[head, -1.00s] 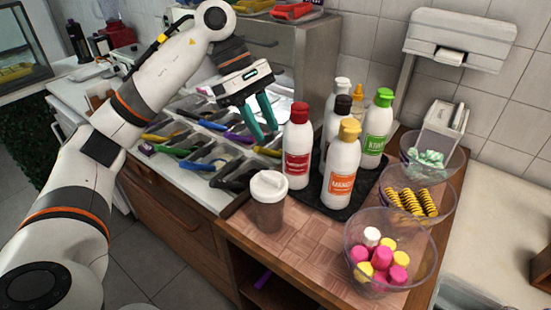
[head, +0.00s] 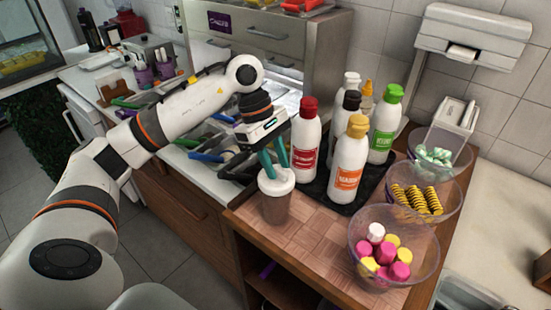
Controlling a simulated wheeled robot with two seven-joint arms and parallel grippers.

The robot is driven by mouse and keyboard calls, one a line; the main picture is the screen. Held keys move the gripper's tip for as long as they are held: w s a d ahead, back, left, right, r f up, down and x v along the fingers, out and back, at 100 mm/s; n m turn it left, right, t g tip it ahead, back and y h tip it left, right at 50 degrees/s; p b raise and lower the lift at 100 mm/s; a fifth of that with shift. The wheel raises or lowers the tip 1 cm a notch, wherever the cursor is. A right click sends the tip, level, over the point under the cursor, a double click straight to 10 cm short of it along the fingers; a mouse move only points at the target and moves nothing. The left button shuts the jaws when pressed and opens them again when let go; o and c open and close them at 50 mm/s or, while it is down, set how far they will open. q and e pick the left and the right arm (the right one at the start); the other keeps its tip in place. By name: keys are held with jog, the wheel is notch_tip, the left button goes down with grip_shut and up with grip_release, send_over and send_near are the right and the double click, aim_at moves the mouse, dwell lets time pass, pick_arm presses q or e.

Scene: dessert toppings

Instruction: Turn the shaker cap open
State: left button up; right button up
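The shaker (head: 276,206) has a brown see-through body and a white cap (head: 277,181). It stands upright near the left edge of the wooden counter. My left gripper (head: 274,166) points down at the cap from above. Its two teal fingers are apart, with their tips at the top of the cap. I cannot tell whether they touch it. The cap's top is partly hidden by the fingers. My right gripper is not in view.
Sauce bottles, red-capped (head: 306,140), orange-capped (head: 349,160) and green-capped (head: 385,125) among them, stand close right of the shaker on a black tray (head: 322,197). Bowls of toppings (head: 397,283) line the counter's right side. The wooden counter (head: 305,250) in front is clear.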

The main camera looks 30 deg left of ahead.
pick_arm(q)
grip_shut()
jog(key=shift+f, duration=0.1)
